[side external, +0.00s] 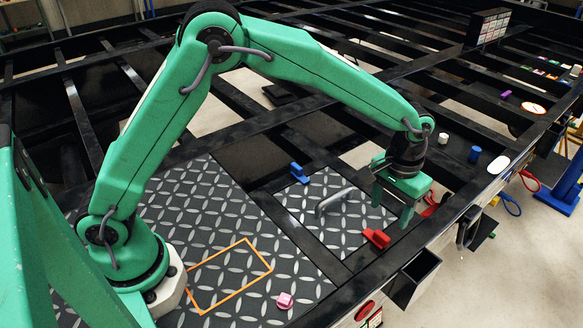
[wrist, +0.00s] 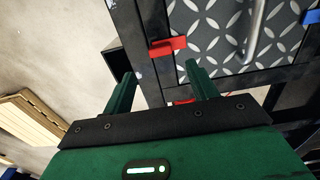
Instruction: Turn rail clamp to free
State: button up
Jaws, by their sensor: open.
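A red clamp (side external: 376,238) sits at the edge of the patterned plate, just below my gripper in the side view; it also shows in the wrist view (wrist: 167,46), ahead of the fingertips. My gripper (side external: 391,214) is open and points down, with its fingers (wrist: 159,69) apart and nothing between them. Another red part (side external: 430,205) lies on the frame behind my gripper, and a red piece (wrist: 184,101) shows partly hidden between the fingers in the wrist view. A blue clamp (side external: 298,172) sits at the plate's far edge. Which one is the rail clamp, I cannot tell.
A grey handle (side external: 334,201) stands up from the plate near the red clamp. A pink piece (side external: 285,300) lies on the larger plate beside an orange outline (side external: 228,274). A black open box (side external: 414,276) hangs outside the rail. Black beams (side external: 330,125) with open gaps stretch behind.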

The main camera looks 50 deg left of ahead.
aim_at(383, 235)
jog(key=shift+f, duration=0.1)
jog(key=shift+f, duration=3.8)
jog(key=c, duration=1)
